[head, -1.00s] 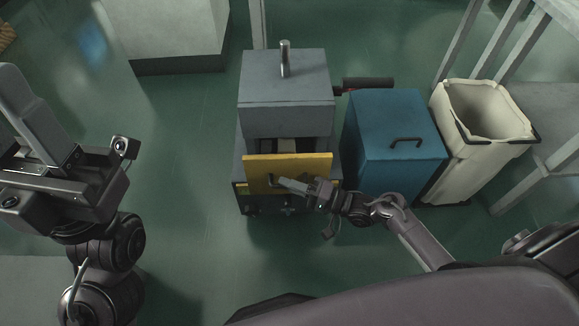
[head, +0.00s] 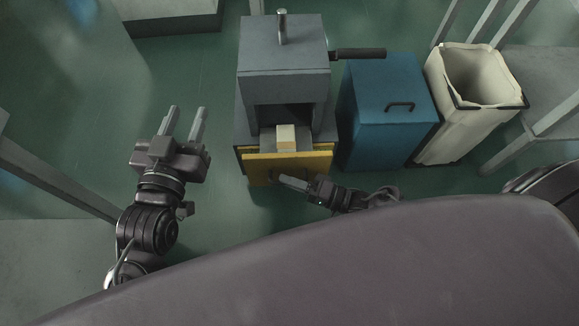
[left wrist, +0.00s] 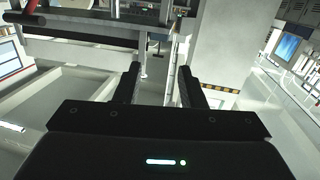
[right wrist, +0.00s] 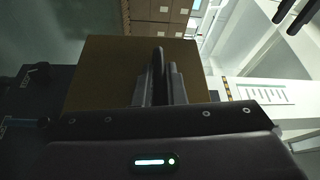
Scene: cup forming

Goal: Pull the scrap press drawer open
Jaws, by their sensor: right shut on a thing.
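The scrap press (head: 284,62) is a grey machine with an upper block and a metal post on top. Its drawer has a yellow front (head: 300,163) and stands partly out of the press, with a pale block (head: 286,137) showing behind the front. My right gripper (head: 283,180) is at the drawer front and shut on the drawer's handle, which the fingers mostly hide. In the right wrist view the drawer front (right wrist: 105,75) fills the space behind the fingers (right wrist: 160,80). My left gripper (head: 187,122) is open and empty, left of the press; its spread fingers show in the left wrist view (left wrist: 167,85).
A blue bin (head: 389,110) with a lid handle stands right of the press. A cream waste bin (head: 446,125) stands beyond it. A dark-gripped lever (head: 358,54) juts from the press's right side. The green floor (head: 185,70) left of the press is clear.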

